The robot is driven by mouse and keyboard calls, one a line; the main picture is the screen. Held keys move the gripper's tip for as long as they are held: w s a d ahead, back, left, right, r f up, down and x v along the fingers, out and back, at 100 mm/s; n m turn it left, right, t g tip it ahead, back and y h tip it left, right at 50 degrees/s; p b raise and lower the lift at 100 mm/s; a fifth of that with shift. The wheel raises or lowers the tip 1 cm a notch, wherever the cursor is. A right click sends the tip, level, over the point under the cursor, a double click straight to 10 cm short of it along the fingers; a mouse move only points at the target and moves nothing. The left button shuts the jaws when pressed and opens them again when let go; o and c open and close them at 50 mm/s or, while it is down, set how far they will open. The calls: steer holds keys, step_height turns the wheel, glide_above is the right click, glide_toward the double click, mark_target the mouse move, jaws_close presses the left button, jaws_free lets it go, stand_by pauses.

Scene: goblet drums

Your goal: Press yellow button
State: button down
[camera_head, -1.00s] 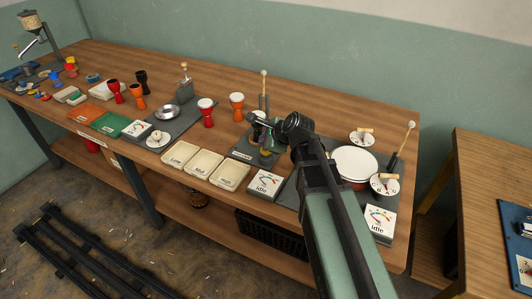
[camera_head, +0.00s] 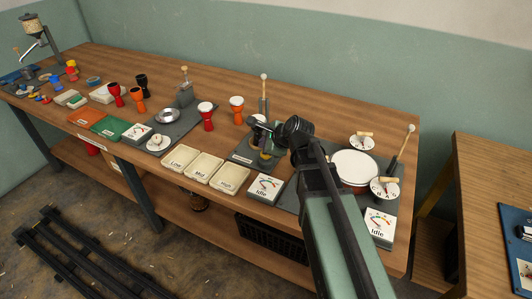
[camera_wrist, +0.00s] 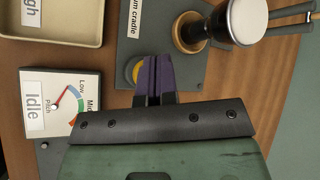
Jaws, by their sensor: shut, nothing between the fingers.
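The yellow button (camera_wrist: 136,71) is on the dark grey drum cradle plate (camera_wrist: 195,75) in the wrist view, partly covered by my fingers. In the head view it shows as a small yellow patch (camera_head: 265,156) on the same plate (camera_head: 243,154). My gripper (camera_wrist: 158,60) is shut and empty, its dark purple fingers together. The fingertips appear right beside or over the button; whether they touch it I cannot tell. In the head view my wrist hides part of the plate.
A pitch dial reading Idle (camera_wrist: 60,103) lies left of the plate in the wrist view. A dark drum with a white head (camera_wrist: 248,18) stands by a round ring (camera_wrist: 190,31). Labelled trays (camera_head: 205,168) are to the left in the head view, and a large white drum (camera_head: 354,167) to the right.

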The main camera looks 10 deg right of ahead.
steer(key=shift+f, duration=0.1)
stand_by(0.7)
steer(key=shift+f+b, duration=0.35)
steer(key=shift+b, duration=0.1)
steer(key=shift+f+b, duration=0.95)
stand_by(0.8)
steer(key=shift+r+p, duration=1.4)
step_height(320, 180, up, 5)
steer(key=p, duration=0.5)
steer(key=shift+r, duration=0.1)
